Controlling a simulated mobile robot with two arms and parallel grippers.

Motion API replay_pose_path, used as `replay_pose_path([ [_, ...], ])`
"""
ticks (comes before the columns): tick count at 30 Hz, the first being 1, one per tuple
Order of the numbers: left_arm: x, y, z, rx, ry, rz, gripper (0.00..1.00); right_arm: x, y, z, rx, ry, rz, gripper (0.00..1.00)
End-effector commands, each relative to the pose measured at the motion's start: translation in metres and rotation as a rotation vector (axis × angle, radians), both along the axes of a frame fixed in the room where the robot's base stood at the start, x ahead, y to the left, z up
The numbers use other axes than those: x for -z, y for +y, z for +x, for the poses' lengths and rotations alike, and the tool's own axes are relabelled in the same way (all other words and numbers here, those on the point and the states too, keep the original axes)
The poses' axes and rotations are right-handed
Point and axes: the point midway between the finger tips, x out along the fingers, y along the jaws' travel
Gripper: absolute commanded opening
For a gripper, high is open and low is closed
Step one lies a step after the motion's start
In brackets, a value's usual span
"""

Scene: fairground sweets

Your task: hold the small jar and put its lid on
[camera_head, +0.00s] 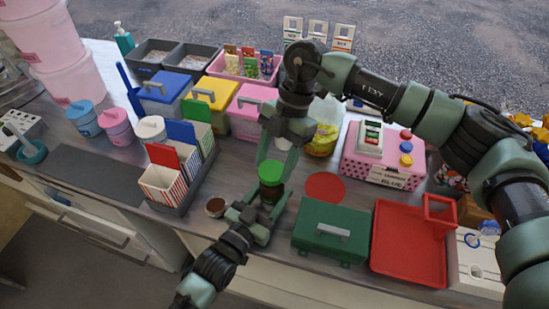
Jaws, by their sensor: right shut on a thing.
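The bright green lid (271,171) is at the tips of my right gripper (270,163), which is shut on it and reaches down from above. The small jar (270,191) is a dark shape directly under the lid. Whether lid and jar touch cannot be told. My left gripper (262,212) comes in from below, with its fingers at the jar. The jar is mostly hidden by the lid and the fingers, so I cannot tell whether the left fingers press on it.
A small brown-filled cup (215,207) stands just left of my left gripper. Striped cartons (163,184) stand left. The counter's front edge is close.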

Motion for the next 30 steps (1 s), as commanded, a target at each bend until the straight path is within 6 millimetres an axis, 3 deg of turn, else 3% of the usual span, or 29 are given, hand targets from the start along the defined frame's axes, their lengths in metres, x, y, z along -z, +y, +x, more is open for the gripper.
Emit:
replay_pose_path([
  [30, 0.0, 0.0, 0.0, 0.0, 0.0, 0.0, 0.0, 0.015, 0.0, 0.0, 0.001, 0.002, 0.0, 0.17],
])
